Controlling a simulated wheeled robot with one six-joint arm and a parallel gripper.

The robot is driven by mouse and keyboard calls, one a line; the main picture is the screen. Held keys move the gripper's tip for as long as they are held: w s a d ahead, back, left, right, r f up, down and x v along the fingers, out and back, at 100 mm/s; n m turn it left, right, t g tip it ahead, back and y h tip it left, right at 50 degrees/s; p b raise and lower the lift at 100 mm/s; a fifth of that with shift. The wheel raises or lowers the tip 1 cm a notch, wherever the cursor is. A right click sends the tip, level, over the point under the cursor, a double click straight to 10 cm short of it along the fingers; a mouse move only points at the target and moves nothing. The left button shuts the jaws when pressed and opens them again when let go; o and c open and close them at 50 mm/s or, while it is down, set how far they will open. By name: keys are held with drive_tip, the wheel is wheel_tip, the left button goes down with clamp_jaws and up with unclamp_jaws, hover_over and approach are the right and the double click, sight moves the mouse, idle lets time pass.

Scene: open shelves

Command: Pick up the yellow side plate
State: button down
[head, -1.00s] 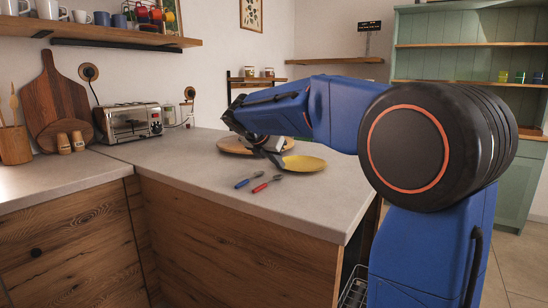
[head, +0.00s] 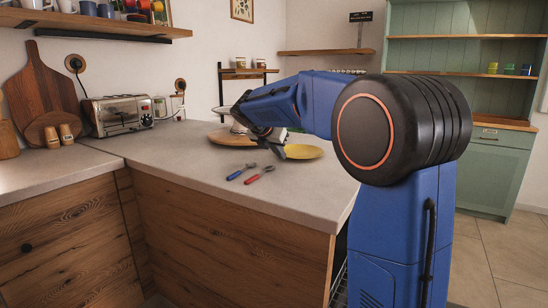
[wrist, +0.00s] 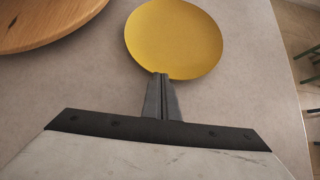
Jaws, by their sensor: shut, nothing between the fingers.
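The yellow side plate (head: 304,152) lies flat on the grey countertop, to the right of a round wooden board. In the wrist view the whole yellow plate (wrist: 174,38) shows near the top middle. My gripper (wrist: 161,76) is shut and empty, with its fingertips at the plate's near rim. I cannot tell whether they touch it. In the head view my gripper (head: 281,153) is at the plate's left edge, partly hidden by my arm.
The round wooden board (head: 232,138) is left of the plate. A blue-handled utensil (head: 241,172) and a red-handled one (head: 261,174) lie in front. A toaster (head: 118,116) stands at the back left. The counter's right edge is near the plate.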

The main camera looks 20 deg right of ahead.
drive_tip(key=w+d, duration=0.5)
drive_tip(key=d, duration=0.3)
drive_tip(key=w+d, duration=0.6)
drive_tip(key=d, duration=0.3)
drive_tip(key=w+d, duration=0.6)
drive_tip(key=d, duration=0.3)
drive_tip(key=shift+w+d, duration=0.1)
drive_tip(key=shift+w, duration=0.15)
